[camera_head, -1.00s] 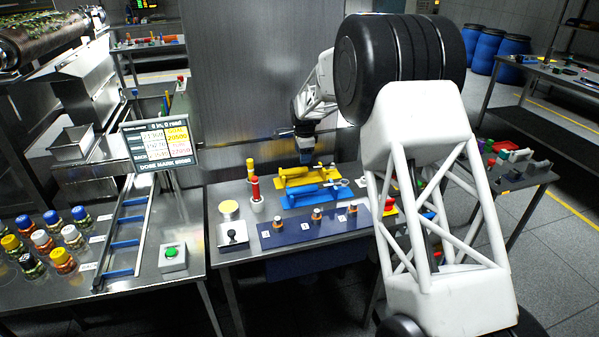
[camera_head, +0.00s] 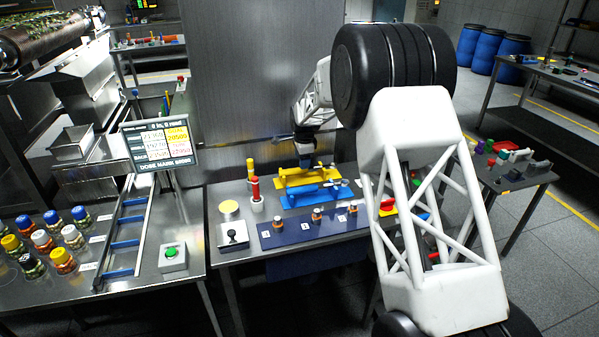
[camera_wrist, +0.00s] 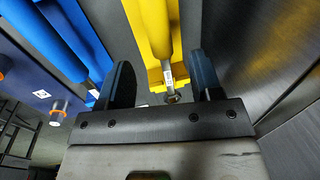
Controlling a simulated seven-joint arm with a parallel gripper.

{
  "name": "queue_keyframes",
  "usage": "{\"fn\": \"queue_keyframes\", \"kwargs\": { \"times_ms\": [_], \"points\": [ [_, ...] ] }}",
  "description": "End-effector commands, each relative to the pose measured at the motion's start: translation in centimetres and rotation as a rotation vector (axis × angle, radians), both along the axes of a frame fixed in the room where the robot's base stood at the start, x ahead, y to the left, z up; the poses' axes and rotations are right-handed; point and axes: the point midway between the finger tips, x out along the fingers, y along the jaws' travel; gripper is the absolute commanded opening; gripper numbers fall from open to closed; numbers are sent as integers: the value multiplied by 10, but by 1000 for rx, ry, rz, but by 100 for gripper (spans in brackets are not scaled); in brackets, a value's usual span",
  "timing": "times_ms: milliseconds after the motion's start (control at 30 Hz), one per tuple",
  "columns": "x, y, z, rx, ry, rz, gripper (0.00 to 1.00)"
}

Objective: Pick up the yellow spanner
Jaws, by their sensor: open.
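The yellow spanner (camera_head: 296,172) lies along a yellow holder on the middle table in the head view. In the wrist view the yellow spanner (camera_wrist: 154,25) runs down from the top edge, and its metal end shows between my fingers. My gripper (camera_wrist: 163,85) is open, with one dark finger on each side of that end; whether either touches it, I cannot tell. In the head view my gripper (camera_head: 305,160) is just above the yellow spanner and covers part of it. A blue spanner (camera_head: 312,193) lies in front, parallel to it.
A dark blue board (camera_head: 315,227) with several small orange-topped pieces lies in front of the blue spanner. A red-handled tool (camera_head: 256,192) and a yellow one (camera_head: 250,169) stand upright to the left. A metal panel (camera_head: 262,80) rises behind the table.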

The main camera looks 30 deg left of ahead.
Motion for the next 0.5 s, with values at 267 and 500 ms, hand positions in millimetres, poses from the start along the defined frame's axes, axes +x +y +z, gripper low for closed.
{"fn": "queue_keyframes", "kwargs": {
  "times_ms": [267, 500],
  "points": [
    [1, 1, -10, -1, 1, 0, 59],
    [4, 4, -32, -1, 1, 0, 59]
  ]
}}
